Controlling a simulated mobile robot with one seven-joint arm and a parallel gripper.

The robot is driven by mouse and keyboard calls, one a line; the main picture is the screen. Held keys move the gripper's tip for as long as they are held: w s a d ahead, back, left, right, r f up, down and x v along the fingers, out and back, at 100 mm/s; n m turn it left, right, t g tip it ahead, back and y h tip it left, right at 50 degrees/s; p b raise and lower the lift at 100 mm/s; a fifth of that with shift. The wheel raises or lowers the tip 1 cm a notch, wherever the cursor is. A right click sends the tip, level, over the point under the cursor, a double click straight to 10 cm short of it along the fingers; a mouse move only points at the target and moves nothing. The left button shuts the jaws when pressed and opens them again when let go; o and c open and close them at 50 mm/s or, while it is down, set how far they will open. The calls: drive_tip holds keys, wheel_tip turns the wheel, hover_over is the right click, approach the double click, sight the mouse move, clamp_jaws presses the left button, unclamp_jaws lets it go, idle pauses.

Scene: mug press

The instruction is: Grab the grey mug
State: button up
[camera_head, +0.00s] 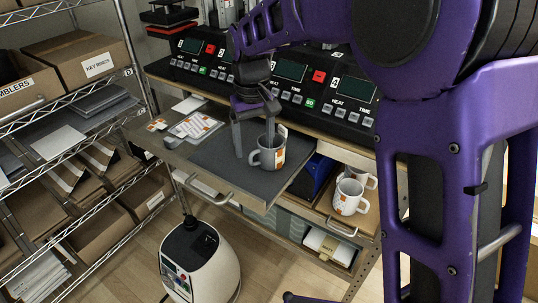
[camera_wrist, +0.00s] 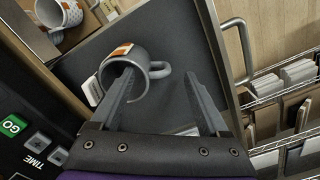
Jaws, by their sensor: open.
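The grey mug (camera_head: 269,158) has an orange and white print and stands on a dark mat on the pulled-out shelf, its handle toward the left. My gripper (camera_head: 254,147) is open and points down at it. One finger stands left of the handle. The other overlaps the mug's mouth and seems to reach inside it. In the wrist view the mug (camera_wrist: 140,88) has its handle between the spread fingers of my gripper (camera_wrist: 159,82). The left finger hides part of the mug's opening.
White mugs (camera_head: 347,197) stand in an open drawer at the right. A press control panel (camera_head: 290,95) runs behind the shelf. A wire rack with boxes (camera_head: 75,55) is at the left. A white rounded machine (camera_head: 200,262) stands on the floor in front.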

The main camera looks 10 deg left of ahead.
sight(255, 151)
wheel_tip(255, 151, down, 5)
drive_tip(key=shift+r, duration=0.15)
drive_tip(key=shift+r, duration=0.1)
clamp_jaws()
